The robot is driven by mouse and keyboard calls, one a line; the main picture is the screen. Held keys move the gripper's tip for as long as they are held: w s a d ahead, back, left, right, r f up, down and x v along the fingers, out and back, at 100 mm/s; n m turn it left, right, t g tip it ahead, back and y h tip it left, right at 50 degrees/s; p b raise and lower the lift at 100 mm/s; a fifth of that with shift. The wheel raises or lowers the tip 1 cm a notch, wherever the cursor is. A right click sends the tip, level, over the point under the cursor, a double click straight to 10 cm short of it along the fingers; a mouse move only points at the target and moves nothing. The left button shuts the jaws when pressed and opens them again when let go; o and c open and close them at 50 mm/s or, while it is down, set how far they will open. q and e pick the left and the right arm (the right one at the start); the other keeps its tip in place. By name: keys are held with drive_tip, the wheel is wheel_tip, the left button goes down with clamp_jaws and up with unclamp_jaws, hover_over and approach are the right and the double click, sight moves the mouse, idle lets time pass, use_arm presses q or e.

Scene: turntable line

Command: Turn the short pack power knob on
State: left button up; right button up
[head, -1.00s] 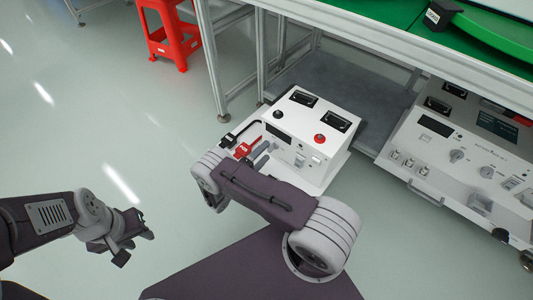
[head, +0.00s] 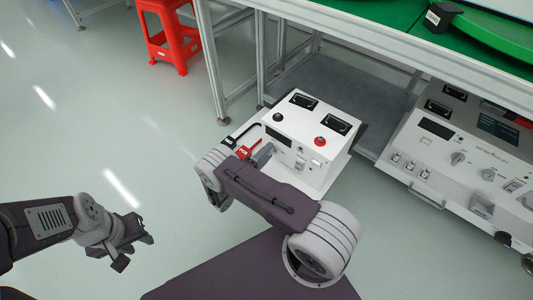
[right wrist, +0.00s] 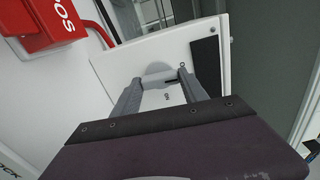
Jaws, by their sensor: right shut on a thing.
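The short pack is a white box (head: 288,118) with dark meters and a red button on top, standing low under the bench. My right gripper (right wrist: 161,80) is at its front panel, with its fingers on either side of a small pale grey knob (right wrist: 162,77) and shut on it. In the head view my right arm hides the knob, and only part of the gripper (head: 263,156) shows. The knob's pointer and setting cannot be read. My left gripper (head: 136,247) is open and empty, over the floor at the left.
A red block with white lettering (right wrist: 45,22) is beside the right gripper, also seen in the head view (head: 247,149). A larger instrument panel (head: 460,155) stands at the right. A red stool (head: 165,35) is at the back. The left floor is clear.

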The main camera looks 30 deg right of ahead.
drive_tip(key=shift+m+p, duration=1.35)
drive_tip(key=shift+m, duration=7.25)
drive_tip(key=o, duration=1.4)
